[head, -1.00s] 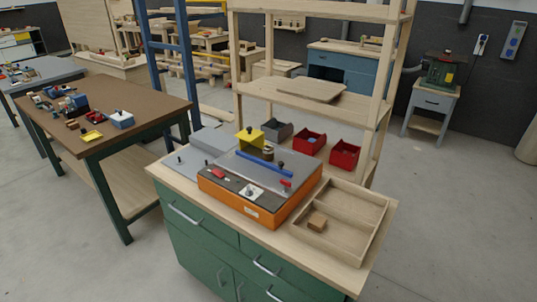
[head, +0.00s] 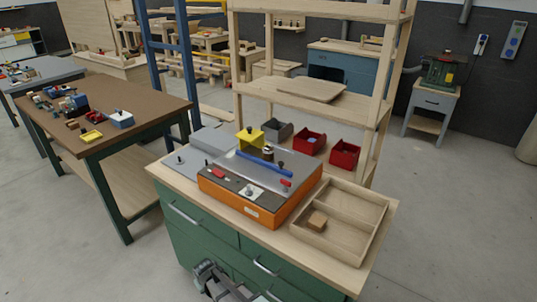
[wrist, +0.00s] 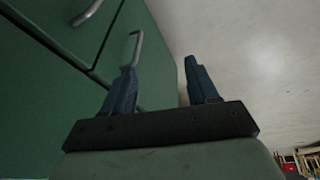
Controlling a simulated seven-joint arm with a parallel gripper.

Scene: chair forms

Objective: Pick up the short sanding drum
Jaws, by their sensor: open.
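A small brown drum-like piece (head: 268,154) stands on top of the orange-sided bench machine (head: 270,212), behind a blue bar. A small brown blocky piece (head: 317,221) lies in the front left part of the wooden tray (head: 372,238). I cannot tell for sure which of these is the short sanding drum. My gripper (wrist: 162,72) is open and empty in the wrist view, beside the green cabinet front. In the head view my arm's end shows at the bottom edge, low in front of the cabinet and well below both pieces.
The green cabinet (head: 195,240) has protruding handles and a wooden top. A yellow block (head: 249,140) and a blue bar (head: 262,163) sit on the machine. Red bins (head: 344,155) and a wooden shelf (head: 310,88) stand behind. A brown-topped table (head: 130,90) is at left.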

